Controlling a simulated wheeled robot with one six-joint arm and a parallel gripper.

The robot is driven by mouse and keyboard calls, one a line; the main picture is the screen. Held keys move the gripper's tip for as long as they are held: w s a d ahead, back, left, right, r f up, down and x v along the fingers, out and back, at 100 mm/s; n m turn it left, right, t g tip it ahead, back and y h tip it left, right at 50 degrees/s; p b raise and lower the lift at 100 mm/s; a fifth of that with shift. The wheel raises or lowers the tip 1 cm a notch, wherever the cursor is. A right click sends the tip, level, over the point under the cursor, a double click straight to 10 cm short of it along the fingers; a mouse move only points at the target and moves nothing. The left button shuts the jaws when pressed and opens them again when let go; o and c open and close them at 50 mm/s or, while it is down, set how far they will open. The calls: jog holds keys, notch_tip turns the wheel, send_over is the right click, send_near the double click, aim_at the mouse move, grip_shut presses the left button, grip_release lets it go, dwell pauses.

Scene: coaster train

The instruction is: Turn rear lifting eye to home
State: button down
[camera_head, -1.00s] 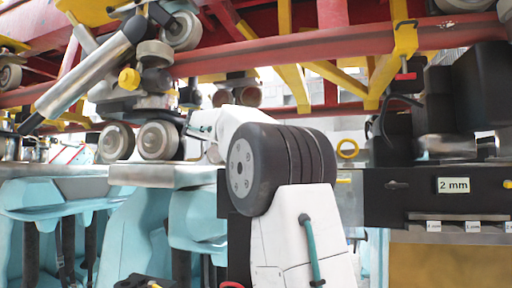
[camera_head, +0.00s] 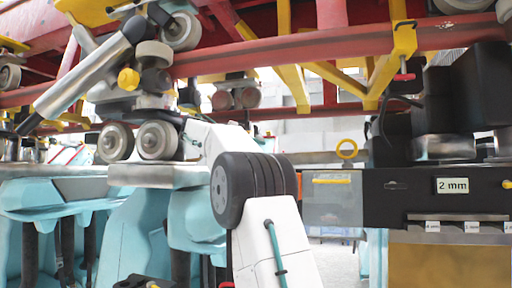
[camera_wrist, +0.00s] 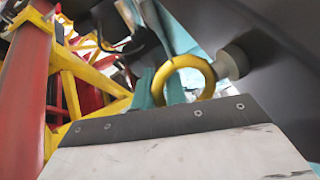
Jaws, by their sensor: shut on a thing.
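A yellow ring-shaped lifting eye (camera_wrist: 208,76) shows in the wrist view, joined at its right to a grey round stub on a dark body. My gripper (camera_wrist: 168,92) is shut on this eye; the wrist's pale plate hides the lower part of the ring and much of the jaws. In the head view my own arm's white links and black joint hide the gripper. A yellow ring (camera_head: 347,141) stands upright in the head view above the dark block, to the right of my arm. I cannot tell whether it is the same eye.
A red frame rail (camera_head: 300,50) with yellow brackets crosses above my arm. Grey wheels (camera_head: 158,140) and a silver cylinder (camera_head: 85,82) are at left, above teal seats (camera_head: 60,200). A dark block with a "2 mm" label (camera_head: 452,185) is at right.

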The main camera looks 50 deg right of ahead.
jog(key=shift+r, duration=0.15)
jog(key=c, duration=1.5)
grip_release()
jog(key=shift+s, duration=0.1)
